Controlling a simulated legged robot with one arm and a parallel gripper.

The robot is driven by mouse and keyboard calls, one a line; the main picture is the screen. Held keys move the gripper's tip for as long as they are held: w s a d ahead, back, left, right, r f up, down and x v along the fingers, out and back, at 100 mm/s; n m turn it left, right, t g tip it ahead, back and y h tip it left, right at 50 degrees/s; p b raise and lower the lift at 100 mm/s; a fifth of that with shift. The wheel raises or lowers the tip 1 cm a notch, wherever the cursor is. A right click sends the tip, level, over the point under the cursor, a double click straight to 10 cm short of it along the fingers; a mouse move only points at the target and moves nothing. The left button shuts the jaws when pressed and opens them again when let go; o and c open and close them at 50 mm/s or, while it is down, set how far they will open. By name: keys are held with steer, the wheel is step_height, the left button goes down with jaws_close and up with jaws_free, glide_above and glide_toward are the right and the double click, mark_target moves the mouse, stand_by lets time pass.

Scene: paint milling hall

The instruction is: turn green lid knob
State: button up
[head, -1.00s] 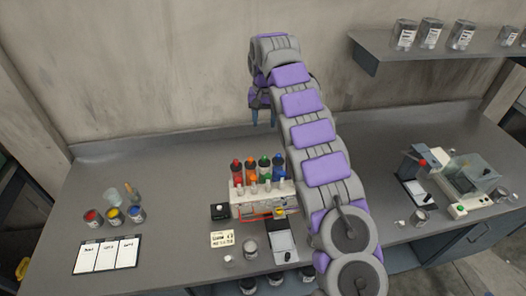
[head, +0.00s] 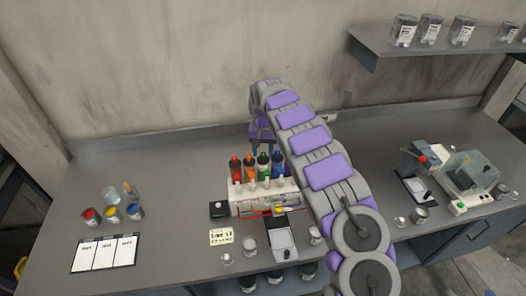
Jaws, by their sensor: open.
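A row of colored bottles stands at the back of a white dispenser rack (head: 262,205) in the middle of the bench. The green bottle (head: 263,170) stands between the orange bottle (head: 250,172) and the blue bottle (head: 278,168); the red bottle (head: 236,171) is at the left end. Their tops look small and partly dark, and I cannot make out a separate green lid knob. My gripper (head: 259,148) points down just above and behind the bottle tops, close to the green one. It is open, with nothing seen between its fingers. Whether it touches a bottle cannot be told.
Paint cans (head: 112,214) and a white chart (head: 104,254) are at the left. A small black box (head: 218,209) and a label card (head: 221,236) sit beside the rack. A scale (head: 280,240) is in front. A machine (head: 466,178) stands at the right. The bench behind the bottles is clear.

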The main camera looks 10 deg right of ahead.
steer(key=shift+f, duration=0.25)
steer(key=shift+c, duration=0.5)
jaws_close()
